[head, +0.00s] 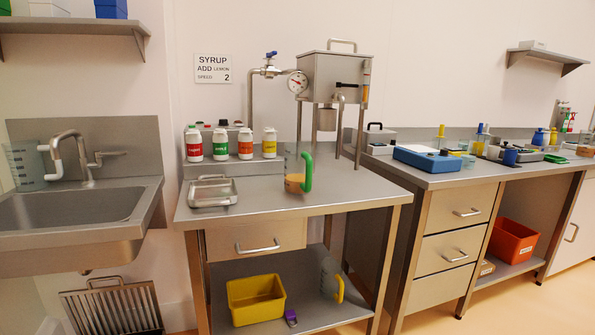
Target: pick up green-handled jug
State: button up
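The green-handled jug (293,181) stands upright on the steel table (241,206), right of its middle. Its body looks clear with an amber layer low down, and its green handle (306,172) is on the right side. The jug is below and left of the steel hopper (336,77). My gripper does not show in this view, so its state is hidden.
Several bottles (231,141) and a steel tray (212,191) are left of the jug. The hopper's legs stand behind it. A yellow-handled jug (330,279) and a yellow bin (256,297) are on the lower shelf. The table's front is clear.

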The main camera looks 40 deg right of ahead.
aim_at(299, 155)
jog(key=i+l, duration=0.2)
jog(key=l, duration=0.15)
jog(key=i+l+u, duration=0.1)
jog(key=l, duration=0.3)
jog(key=i+l, duration=0.2)
jog(key=l, duration=0.15)
jog(key=i+l, duration=0.2)
jog(key=l, duration=0.2)
jog(key=i+l+u, duration=0.1)
jog(key=l, duration=0.25)
jog(key=i, duration=0.05)
